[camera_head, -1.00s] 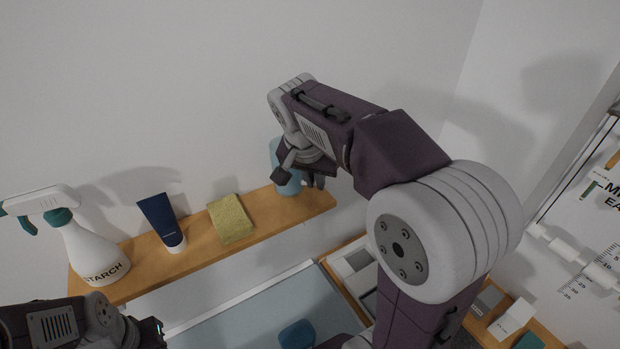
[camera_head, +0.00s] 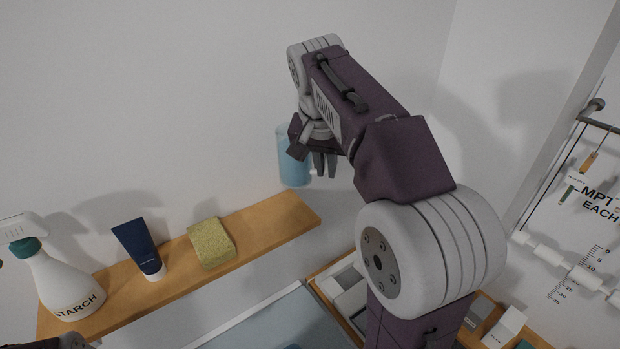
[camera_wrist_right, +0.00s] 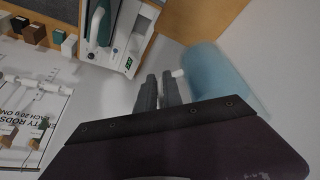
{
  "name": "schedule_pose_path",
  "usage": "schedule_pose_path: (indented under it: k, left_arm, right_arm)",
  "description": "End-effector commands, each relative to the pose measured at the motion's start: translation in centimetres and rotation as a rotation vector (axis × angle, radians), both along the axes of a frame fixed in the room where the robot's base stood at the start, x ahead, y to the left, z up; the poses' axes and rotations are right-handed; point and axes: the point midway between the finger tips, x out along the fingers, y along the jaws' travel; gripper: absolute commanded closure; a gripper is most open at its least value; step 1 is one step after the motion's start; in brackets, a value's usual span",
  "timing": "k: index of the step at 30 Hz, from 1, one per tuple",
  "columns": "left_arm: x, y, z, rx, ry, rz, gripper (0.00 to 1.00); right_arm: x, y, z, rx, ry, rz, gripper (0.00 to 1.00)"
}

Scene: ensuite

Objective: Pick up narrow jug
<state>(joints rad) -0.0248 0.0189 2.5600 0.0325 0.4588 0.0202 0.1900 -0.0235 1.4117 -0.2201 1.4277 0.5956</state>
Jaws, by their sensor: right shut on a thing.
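The narrow jug (camera_head: 293,168) is a translucent light-blue cylinder, held in the air a little above the right end of the wooden shelf. My right gripper (camera_head: 320,166) is at the jug's right side, shut on it by a small white part that sticks out of its side. In the right wrist view the jug (camera_wrist_right: 218,78) lies just right of my gripper's dark fingers (camera_wrist_right: 160,88), with the white part at the fingertips. Only a dark sliver of my left arm shows at the bottom left; its gripper is out of frame.
The wooden shelf (camera_head: 273,218) carries a yellow-green sponge (camera_head: 211,243), a navy tube (camera_head: 138,248) and a white starch spray bottle (camera_head: 62,282). Its right end is bare. A wall stands close behind.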

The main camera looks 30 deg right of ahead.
Motion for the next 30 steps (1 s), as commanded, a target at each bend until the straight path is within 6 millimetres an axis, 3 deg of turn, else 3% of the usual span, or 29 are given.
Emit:
schedule_pose_path:
  k: [15,30]
  left_arm:
    - [0.0,0.0,0.0,0.000,0.000,0.000,0.78]
    - [0.0,0.0,0.1,0.000,0.000,0.000,0.78]
  right_arm:
    - [-1.3,-4.5,2.9,0.000,-0.003,-0.001,1.00]
    - [-1.7,-5.5,3.5,0.000,-0.003,0.001,1.00]
